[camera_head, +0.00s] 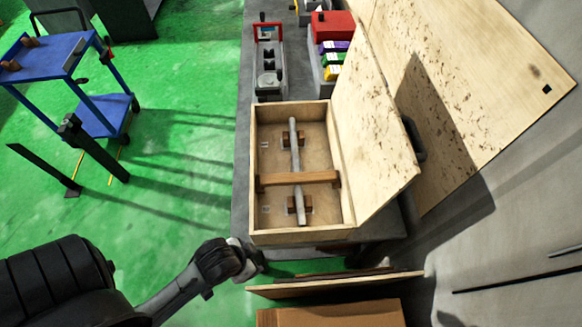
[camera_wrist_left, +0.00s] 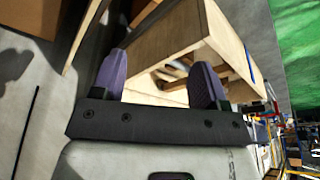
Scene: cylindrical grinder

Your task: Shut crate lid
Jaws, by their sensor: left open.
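The wooden crate (camera_head: 300,237) stands on a grey bench in the head view. Its lid (camera_head: 372,125) is raised, leaning up and outward from the crate's right side. A grey metal shaft (camera_head: 294,150) lies lengthwise inside on wooden supports, under a wooden crossbar (camera_head: 275,180). My left gripper (camera_head: 252,258) is just beyond the crate's near left corner, with its fingers hard to make out there. In the left wrist view its two purple fingers (camera_wrist_left: 158,75) are apart and empty, with the crate (camera_wrist_left: 152,42) beyond them. My right gripper is not in view.
A wooden board (camera_head: 335,284) and a cardboard box (camera_head: 330,314) are below the crate's near end. A large wooden panel (camera_head: 480,75) is behind the lid. Coloured bins (camera_head: 333,60) and a small grey machine (camera_head: 269,65) stand beyond the crate.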

